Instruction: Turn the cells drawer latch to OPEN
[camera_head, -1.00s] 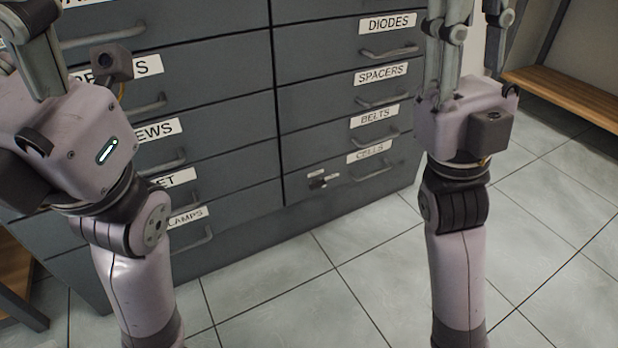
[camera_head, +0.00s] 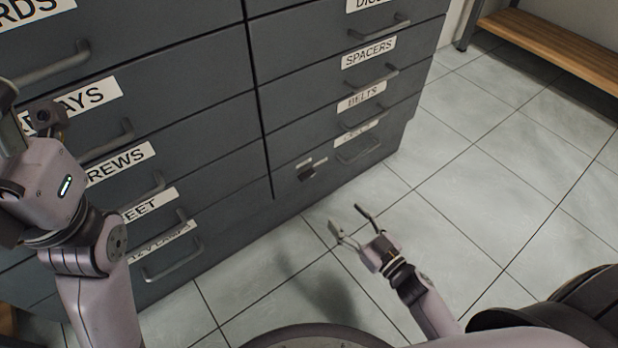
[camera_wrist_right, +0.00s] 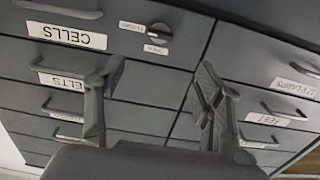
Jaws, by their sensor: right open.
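The cells drawer (camera_head: 325,166) is the shut bottom drawer of the cabinet's right column. Its latch (camera_head: 307,172) is a small dark knob at the drawer's left side, with a small pale label by it. In the right wrist view, upside down, the latch (camera_wrist_right: 160,33) shows as a round knob with two small tags whose words are too small to read. My right gripper (camera_head: 347,217) is open and empty, low over the floor in front of the drawer, apart from the latch. Its spread fingers (camera_wrist_right: 160,72) frame the latch from below. My left gripper (camera_head: 12,115) is mostly cut off at the left edge.
The grey cabinet (camera_head: 258,222) has several shut drawers with protruding handles; the cells drawer handle (camera_head: 359,152) is right of the latch. A wooden bench (camera_head: 545,47) stands at the back right. The tiled floor (camera_head: 480,165) right of the cabinet is clear.

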